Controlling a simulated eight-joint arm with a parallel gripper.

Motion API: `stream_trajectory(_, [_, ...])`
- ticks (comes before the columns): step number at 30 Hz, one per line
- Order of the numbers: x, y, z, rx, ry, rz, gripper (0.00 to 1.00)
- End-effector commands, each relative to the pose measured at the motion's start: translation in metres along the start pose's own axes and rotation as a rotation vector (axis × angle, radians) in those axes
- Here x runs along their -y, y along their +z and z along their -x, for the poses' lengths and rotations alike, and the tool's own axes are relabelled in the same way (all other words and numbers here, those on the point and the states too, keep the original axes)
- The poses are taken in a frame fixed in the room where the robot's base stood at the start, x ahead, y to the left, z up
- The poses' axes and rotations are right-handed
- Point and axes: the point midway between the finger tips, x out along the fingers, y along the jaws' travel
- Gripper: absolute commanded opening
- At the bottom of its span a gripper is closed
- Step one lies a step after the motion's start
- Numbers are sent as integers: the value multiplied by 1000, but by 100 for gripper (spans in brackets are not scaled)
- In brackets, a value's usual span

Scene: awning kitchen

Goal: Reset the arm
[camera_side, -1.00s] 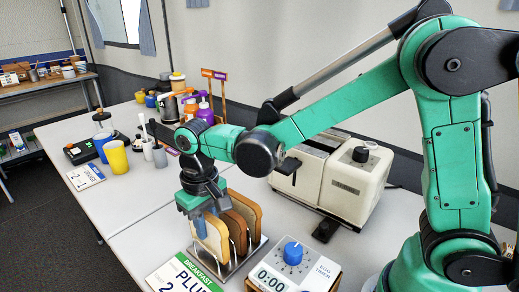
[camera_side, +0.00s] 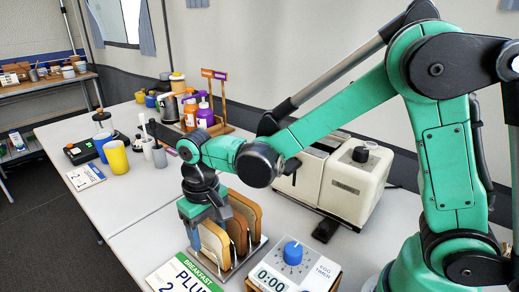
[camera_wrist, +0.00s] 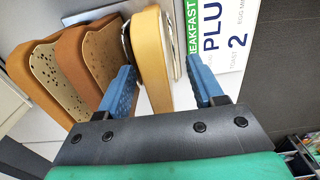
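My gripper (camera_side: 207,228) is at the toast rack (camera_side: 228,272) on the table, pointing down. Its two blue fingers are apart, as the wrist view (camera_wrist: 164,88) shows. The front toast slice (camera_wrist: 150,62) stands upright between them, with a clear gap on the side of the right finger; I cannot tell whether the left finger touches it. Two more slices, a middle one (camera_wrist: 105,50) and a farther one (camera_wrist: 42,80), stand behind it, outside the fingers. The front slice (camera_side: 214,243) is partly hidden by my gripper in the side view.
A "PLU" breakfast card (camera_side: 185,276) lies before the rack. An egg timer (camera_side: 293,264) stands to its right. A cream toaster (camera_side: 346,188) stands behind. Yellow (camera_side: 115,158) and blue (camera_side: 101,146) cups and bottles (camera_side: 205,113) are farther back. The front-left table is clear.

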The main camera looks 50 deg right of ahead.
Motion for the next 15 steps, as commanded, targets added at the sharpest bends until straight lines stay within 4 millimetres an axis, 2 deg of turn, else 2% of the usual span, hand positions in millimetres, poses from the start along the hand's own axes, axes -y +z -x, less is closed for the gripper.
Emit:
stream_trajectory(9, [0, 0, 1, 0, 0, 0, 73])
stream_trajectory(15, [0, 0, 17, 0, 0, 0, 73])
